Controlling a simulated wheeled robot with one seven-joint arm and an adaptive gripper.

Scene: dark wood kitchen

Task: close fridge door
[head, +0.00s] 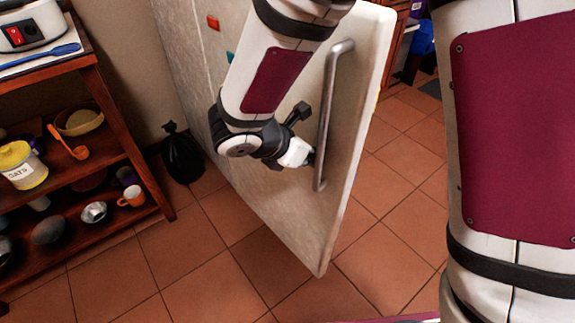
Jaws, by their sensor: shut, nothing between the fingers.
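The fridge door (290,225) stands swung out into the room in the middle of the head view. It is a pale, upright panel with its free edge toward the lower right. A long metal handle (326,125) runs up near that edge. My gripper (310,158) is shut and empty, beside the lower part of the handle. My arm hides some of the door, and I cannot tell whether the fingertips touch the handle.
A wooden shelf (100,75) with bowls, cups and an oats jar (22,168) stands at the left. A black bag (182,155) sits on the floor by the wall. The tiled floor (220,290) is clear below the door.

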